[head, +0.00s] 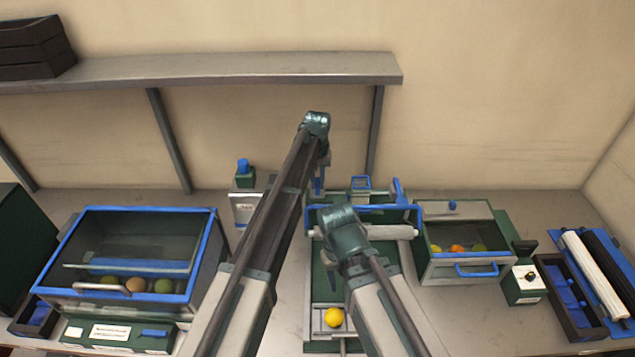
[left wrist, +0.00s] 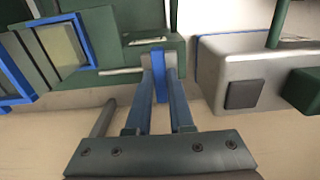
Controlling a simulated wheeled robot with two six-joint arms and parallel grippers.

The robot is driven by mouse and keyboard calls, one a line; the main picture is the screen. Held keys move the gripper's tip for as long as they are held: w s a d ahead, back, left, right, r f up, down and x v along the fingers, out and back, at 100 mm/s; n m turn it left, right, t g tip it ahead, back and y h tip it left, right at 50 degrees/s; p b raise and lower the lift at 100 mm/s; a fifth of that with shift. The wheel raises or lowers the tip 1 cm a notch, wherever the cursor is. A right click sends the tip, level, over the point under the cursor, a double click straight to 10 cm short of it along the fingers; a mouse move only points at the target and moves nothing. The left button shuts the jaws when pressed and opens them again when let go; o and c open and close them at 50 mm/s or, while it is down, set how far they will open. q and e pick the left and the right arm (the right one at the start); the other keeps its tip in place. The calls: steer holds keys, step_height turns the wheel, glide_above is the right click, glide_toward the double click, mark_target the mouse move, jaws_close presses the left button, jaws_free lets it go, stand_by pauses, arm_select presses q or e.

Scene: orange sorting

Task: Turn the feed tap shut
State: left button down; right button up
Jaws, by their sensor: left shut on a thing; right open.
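The feed tap's blue lever (left wrist: 158,75) shows in the left wrist view, standing between my left fingers in front of a green housing. My left gripper (left wrist: 160,88) is shut on this lever. In the head view my left gripper (head: 319,182) is at the back of the central green machine, and its arm hides part of that area. My right gripper (head: 343,238) is over the middle of the machine, lower in the picture and apart from the tap. It is open, with its fingertips mostly hidden by its own wrist.
A yellow fruit (head: 334,317) lies at the machine's front end. A blue-rimmed glass bin (head: 215,240) with several fruits stands left, a smaller bin (head: 465,267) right. A shelf (head: 230,68) crosses the back wall.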

mark_target(318, 184)
arm_select(q)
steer(key=c, duration=0.8)
jaws_free()
step_height(318, 184, up, 14)
steer(key=p, duration=1.4)
steer(key=shift+f, duration=0.1)
